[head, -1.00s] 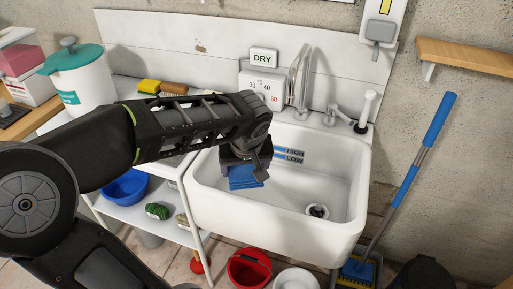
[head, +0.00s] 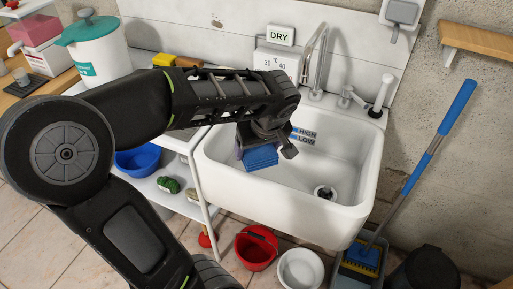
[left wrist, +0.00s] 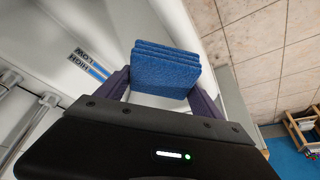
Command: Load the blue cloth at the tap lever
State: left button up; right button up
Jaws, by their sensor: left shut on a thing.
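The folded blue cloth (head: 261,158) is between the fingers of my left gripper (head: 256,150), over the left part of the white sink (head: 335,212). In the left wrist view the cloth (left wrist: 165,70) shows as stacked layers between the two dark fingers of the gripper (left wrist: 162,88). The tap lever (head: 347,95) stands at the sink's back right, apart from the gripper and cloth. The curved spout (head: 316,58) rises behind the sink. My right gripper is not in view.
A DRY sign (head: 280,36) stands above the temperature panel behind my arm. A white plunger-like handle (head: 381,97) stands beside the lever. The sink bowl's middle is clear.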

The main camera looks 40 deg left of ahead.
pick_arm(q)
jog(key=w+a+f+p, duration=0.1)
jog(key=w+f, duration=0.1)
jog(key=w, duration=1.1)
jog(key=shift+w+a+f, duration=0.15)
jog(key=shift+a+f, duration=0.2)
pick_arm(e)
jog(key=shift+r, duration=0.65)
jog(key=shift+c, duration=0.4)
